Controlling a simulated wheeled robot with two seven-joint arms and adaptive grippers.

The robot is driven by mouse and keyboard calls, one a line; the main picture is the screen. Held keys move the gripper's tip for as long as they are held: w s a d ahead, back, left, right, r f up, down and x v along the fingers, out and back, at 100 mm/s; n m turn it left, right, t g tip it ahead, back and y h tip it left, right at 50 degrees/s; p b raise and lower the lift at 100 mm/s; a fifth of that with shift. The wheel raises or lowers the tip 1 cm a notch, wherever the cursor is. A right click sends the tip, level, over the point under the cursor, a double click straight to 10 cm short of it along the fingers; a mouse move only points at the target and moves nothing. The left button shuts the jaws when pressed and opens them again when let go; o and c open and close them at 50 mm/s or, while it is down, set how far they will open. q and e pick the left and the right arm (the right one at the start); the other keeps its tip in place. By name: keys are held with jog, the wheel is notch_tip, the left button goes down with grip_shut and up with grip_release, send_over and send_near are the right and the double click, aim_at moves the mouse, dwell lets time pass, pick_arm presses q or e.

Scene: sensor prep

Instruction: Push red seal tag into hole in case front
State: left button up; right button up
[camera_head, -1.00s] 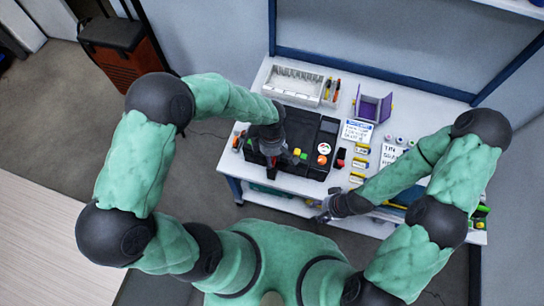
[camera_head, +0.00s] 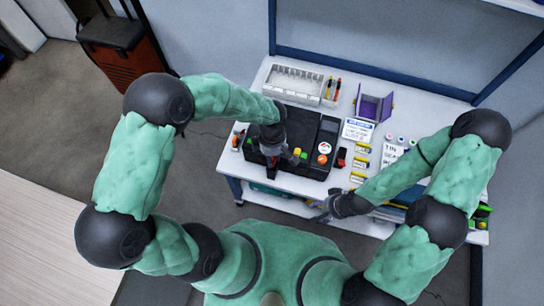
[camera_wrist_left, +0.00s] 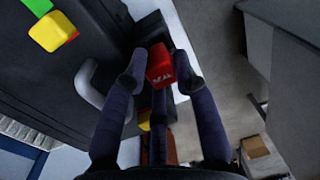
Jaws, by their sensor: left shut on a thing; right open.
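The red seal tag (camera_wrist_left: 159,64) is a small red block with pale marks on its face. It is held between the fingertips of my left gripper (camera_wrist_left: 162,77). In the head view my left gripper (camera_head: 272,164) hangs at the front edge of the black case (camera_head: 312,121). I cannot see the hole, nor tell whether the tag touches the case. My right gripper (camera_head: 318,214) is open and empty at the table's front edge.
A white bin (camera_head: 294,86) and purple holder (camera_head: 373,105) are behind. The floor in front is open.

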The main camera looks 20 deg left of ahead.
pick_arm(q)
jog(key=shift+f+b, duration=1.6)
jog(key=shift+b, duration=0.6)
dwell(5.8)
